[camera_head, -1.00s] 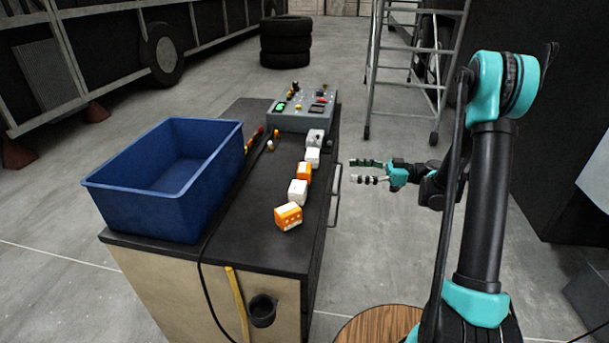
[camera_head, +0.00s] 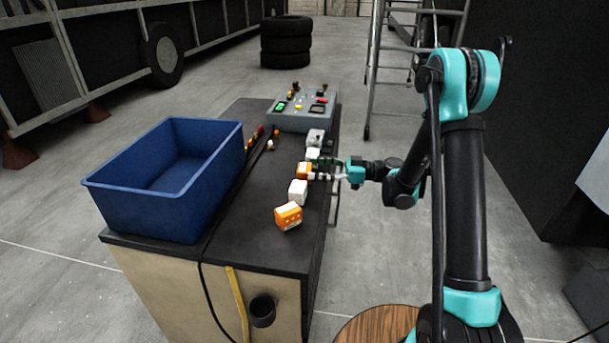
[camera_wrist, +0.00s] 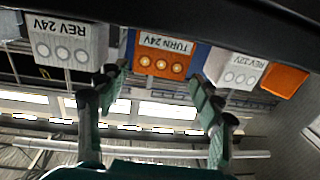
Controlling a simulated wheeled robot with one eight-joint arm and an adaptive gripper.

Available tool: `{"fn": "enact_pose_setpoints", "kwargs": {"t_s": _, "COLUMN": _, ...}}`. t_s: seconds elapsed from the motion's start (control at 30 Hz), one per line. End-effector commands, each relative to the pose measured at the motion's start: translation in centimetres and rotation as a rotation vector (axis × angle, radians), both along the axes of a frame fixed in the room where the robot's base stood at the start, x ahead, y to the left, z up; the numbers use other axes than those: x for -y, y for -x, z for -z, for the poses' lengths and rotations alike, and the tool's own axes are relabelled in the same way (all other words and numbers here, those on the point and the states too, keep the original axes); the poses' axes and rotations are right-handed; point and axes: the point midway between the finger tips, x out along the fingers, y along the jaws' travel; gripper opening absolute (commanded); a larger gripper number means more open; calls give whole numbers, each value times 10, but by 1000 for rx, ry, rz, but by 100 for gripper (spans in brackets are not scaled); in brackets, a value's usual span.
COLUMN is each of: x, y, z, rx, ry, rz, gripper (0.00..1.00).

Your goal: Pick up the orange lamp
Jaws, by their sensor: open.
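An orange lamp (camera_head: 304,171) stands in the middle of a row of boxy lamps on the dark bench top. In the wrist view this orange lamp (camera_wrist: 161,55) has a white label reading TURN 24V, upside down, and three round lights. My gripper (camera_head: 318,169) is open at the lamp's right side in the head view. In the wrist view my fingers (camera_wrist: 159,76) stand to either side of its face, with nothing held; contact cannot be told. A second orange lamp (camera_head: 288,217) sits at the near end of the row; it also shows in the wrist view (camera_wrist: 284,80).
White lamps stand on both sides of the middle orange one, the nearer (camera_head: 298,192) and the farther (camera_head: 313,155). A blue bin (camera_head: 165,205) fills the bench's left side. A control box (camera_head: 303,116) stands at the far end. A ladder (camera_head: 415,75) is beyond.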

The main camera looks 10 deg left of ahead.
Motion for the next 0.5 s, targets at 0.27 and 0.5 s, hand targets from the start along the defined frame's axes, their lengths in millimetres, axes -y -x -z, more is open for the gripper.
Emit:
{"fn": "enact_pose_setpoints", "kwargs": {"t_s": 0.27, "x": -38, "y": 5, "z": 0, "rx": 0, "ry": 0, "rz": -3, "gripper": 66}}
{"fn": "enact_pose_setpoints", "kwargs": {"t_s": 0.5, "x": -40, "y": 4, "z": 0, "rx": 0, "ry": 0, "rz": 0, "gripper": 66}}
